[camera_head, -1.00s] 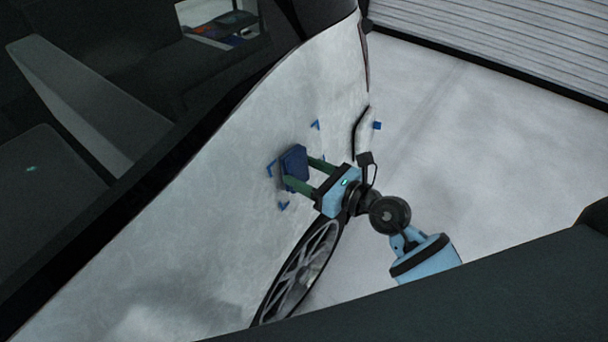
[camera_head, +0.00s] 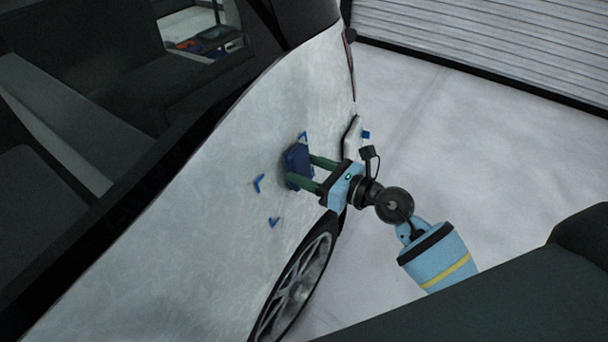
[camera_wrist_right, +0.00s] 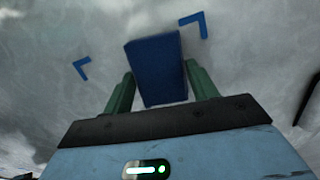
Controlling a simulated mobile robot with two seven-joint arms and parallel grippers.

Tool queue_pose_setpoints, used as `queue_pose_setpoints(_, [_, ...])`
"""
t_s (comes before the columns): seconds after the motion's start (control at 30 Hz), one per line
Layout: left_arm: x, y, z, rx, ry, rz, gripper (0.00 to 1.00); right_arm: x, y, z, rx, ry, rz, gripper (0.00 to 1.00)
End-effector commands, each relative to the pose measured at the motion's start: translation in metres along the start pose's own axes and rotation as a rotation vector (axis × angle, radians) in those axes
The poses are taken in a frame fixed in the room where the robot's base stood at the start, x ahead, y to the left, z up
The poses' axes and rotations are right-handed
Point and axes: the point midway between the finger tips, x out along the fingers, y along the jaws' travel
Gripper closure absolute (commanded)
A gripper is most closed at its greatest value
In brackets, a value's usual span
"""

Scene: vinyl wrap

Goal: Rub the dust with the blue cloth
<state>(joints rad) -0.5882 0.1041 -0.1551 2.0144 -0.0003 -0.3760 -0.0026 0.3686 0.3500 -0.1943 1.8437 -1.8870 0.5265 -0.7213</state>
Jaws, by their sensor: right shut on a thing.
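The blue cloth (camera_head: 297,165) is a dark blue block-like pad against the pale, dusty side panel of the car (camera_head: 215,200). My right gripper (camera_head: 305,172) is shut on it, with one green finger at each side. In the right wrist view the cloth (camera_wrist_right: 157,70) sits between the fingers of my right gripper (camera_wrist_right: 160,88). Blue corner marks (camera_head: 259,184) lie on the panel to the left of and below the cloth. Another corner mark (camera_wrist_right: 196,23) is close to the cloth's upper right in the wrist view. My left gripper is not in view.
A wheel (camera_head: 297,285) is below my right gripper. A white shutter door (camera_head: 490,40) stands at the back right. The pale floor (camera_head: 450,140) right of the car is open. Dark car parts fill the left.

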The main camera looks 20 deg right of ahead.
Motion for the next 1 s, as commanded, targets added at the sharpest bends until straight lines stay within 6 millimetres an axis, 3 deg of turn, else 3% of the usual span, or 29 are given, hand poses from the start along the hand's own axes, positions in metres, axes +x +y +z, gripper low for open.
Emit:
queue_pose_setpoints(0.2, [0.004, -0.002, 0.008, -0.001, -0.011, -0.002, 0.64, 0.000, -0.015, -0.001, 0.000, 0.003, -0.001, 0.60])
queue_pose_setpoints(0.53, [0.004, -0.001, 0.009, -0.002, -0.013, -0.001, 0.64, 0.000, -0.019, 0.001, 0.000, 0.001, 0.000, 0.60])
queue_pose_setpoints(1.0, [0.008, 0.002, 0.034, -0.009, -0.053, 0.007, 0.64, 0.001, -0.053, 0.003, 0.001, 0.003, -0.001, 0.60])
